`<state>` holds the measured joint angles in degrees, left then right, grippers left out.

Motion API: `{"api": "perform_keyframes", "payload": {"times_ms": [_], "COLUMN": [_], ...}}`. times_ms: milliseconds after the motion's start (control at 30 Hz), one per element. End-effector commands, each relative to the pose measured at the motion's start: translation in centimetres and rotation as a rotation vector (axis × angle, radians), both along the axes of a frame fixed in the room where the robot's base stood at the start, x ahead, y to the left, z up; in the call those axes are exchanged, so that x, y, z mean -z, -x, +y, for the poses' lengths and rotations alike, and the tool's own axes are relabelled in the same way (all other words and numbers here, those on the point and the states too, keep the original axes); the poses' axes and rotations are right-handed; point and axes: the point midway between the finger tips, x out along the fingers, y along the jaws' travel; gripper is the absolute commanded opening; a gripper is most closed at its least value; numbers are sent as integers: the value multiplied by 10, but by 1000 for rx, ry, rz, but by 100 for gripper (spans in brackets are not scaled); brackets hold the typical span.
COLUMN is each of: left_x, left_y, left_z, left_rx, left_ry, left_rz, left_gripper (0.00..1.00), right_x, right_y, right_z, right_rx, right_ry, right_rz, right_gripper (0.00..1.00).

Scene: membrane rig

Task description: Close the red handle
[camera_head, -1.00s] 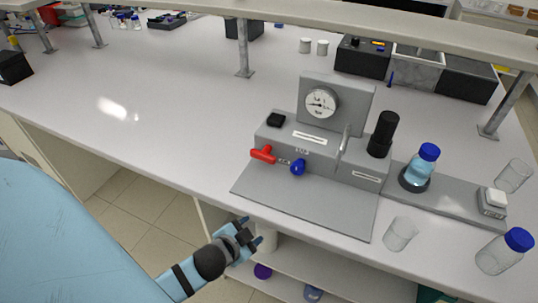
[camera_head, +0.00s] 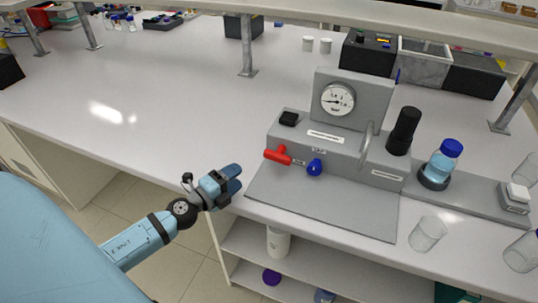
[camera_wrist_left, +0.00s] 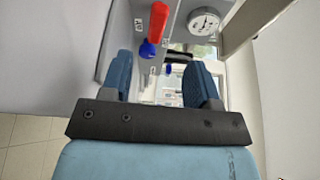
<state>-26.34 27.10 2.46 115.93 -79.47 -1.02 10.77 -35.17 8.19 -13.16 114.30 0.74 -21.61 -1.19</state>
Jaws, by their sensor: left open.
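The red handle (camera_head: 278,155) is on the front face of the grey membrane rig (camera_head: 325,141), left of a blue knob (camera_head: 315,167). In the left wrist view the red handle (camera_wrist_left: 157,22) is at top centre, just above the blue knob (camera_wrist_left: 147,49). My left gripper (camera_head: 237,178) is open and empty at the front edge of the bench, to the left of and nearer than the handle, not touching it. In the wrist view its two blue fingers (camera_wrist_left: 162,80) stand apart with the handle beyond them. My right gripper is not in view.
A pressure gauge (camera_head: 338,99) tops the rig, with a metal loop (camera_head: 367,146) and black cylinder (camera_head: 403,131) to its right. A blue-capped bottle (camera_head: 441,164) and an empty beaker (camera_head: 427,233) stand further right. The bench left of the rig is clear.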

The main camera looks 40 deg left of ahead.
Motion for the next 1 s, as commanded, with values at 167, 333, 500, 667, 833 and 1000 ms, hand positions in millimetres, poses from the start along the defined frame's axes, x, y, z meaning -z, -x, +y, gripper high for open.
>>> {"api": "perform_keyframes", "payload": {"times_ms": [167, 333, 500, 667, 833, 1000], "left_x": [-2, -3, -1, 2, 5, 5], "left_y": [-18, -49, -83, -111, -129, -135], "left_z": [-2, -7, -13, -17, -20, -21], "left_rx": [10, 8, 7, 8, 7, 7], "left_ry": [-14, -12, -11, -11, -10, -10], "left_rz": [1, -1, 0, 0, 2, 2], "left_gripper": [55, 55, 55, 55, 55, 55], "right_x": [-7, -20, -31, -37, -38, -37], "right_y": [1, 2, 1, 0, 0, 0], "right_z": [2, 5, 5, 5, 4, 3], "right_rx": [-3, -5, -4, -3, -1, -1], "right_ry": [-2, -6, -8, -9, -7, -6], "right_rz": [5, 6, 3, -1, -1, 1], "right_gripper": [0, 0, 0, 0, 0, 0]}}
